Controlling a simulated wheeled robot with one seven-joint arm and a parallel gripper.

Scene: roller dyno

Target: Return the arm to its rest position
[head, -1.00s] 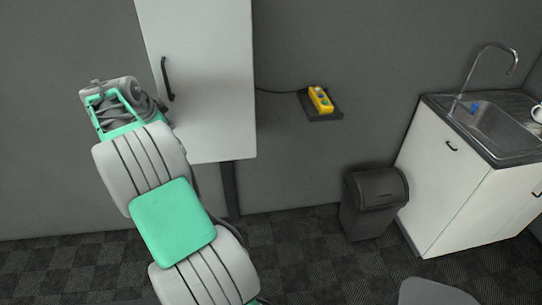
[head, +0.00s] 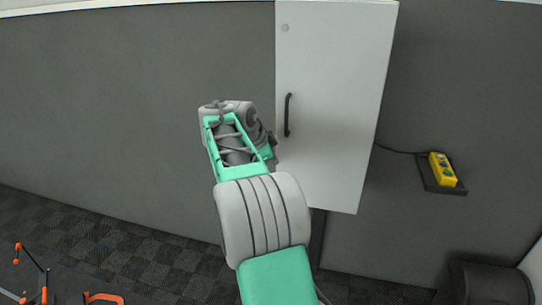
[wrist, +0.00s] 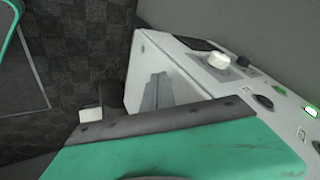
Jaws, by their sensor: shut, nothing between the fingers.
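My arm rises from the bottom of the head view, in grey and green segments. Its far end (head: 235,135) is in front of the wall, just left of the white wall cabinet. The fingers cannot be made out in the head view. In the wrist view the green body and dark bolted edge of my arm's end fill the bottom. My gripper (wrist: 156,90) shows there as two slim grey fingers close together, shut and empty.
The white cabinet (head: 335,110) with a black handle is beside my arm. A yellow button box (head: 442,169) sits on a small wall shelf. A dark bin (head: 490,284) is at lower right, an orange-and-black frame (head: 40,272) at lower left. A white console (wrist: 215,68) with knobs shows in the wrist view.

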